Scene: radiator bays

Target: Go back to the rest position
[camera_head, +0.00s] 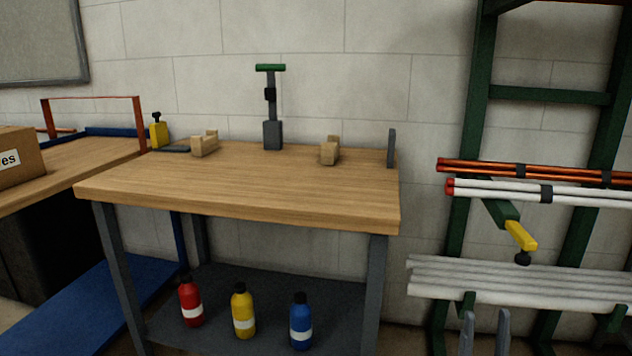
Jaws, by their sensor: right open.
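My right gripper (484,332) shows at the bottom edge, right of centre. Its two grey fingers point up and stand apart with nothing between them. It is in front of the lower part of the green rack (466,120), below the bundle of white pipes (520,278). The rest of my right arm is out of the picture. My left gripper does not show.
A wooden workbench (240,185) fills the middle, with two wooden blocks and a green-topped grey stand on it. Red, yellow and blue bottles stand on its lower shelf (265,300). A cardboard box (18,160) sits on a table at left.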

